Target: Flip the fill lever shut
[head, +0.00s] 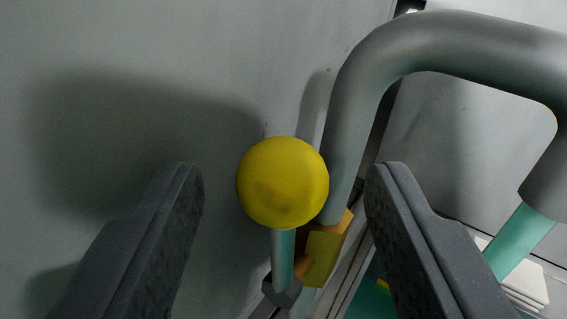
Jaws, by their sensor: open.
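The fill lever appears as a yellow ball knob (282,182) on a short green-grey stem (283,258). The stem rises from a dark socket (281,291) beside the grey wall. My gripper (285,172) is open, with one dark finger on each side of the knob. Clear gaps show between the knob and both fingers, and the gap on the left looks about as wide as the one on the right. Whether the fingertips are level with the knob in depth I cannot tell.
A thick grey bent pipe (352,115) rises just behind and right of the knob and arches right. A yellow-orange block (324,252) sits at its foot. A grey wall (130,60) fills the left. White stacked slabs (525,280) lie at lower right.

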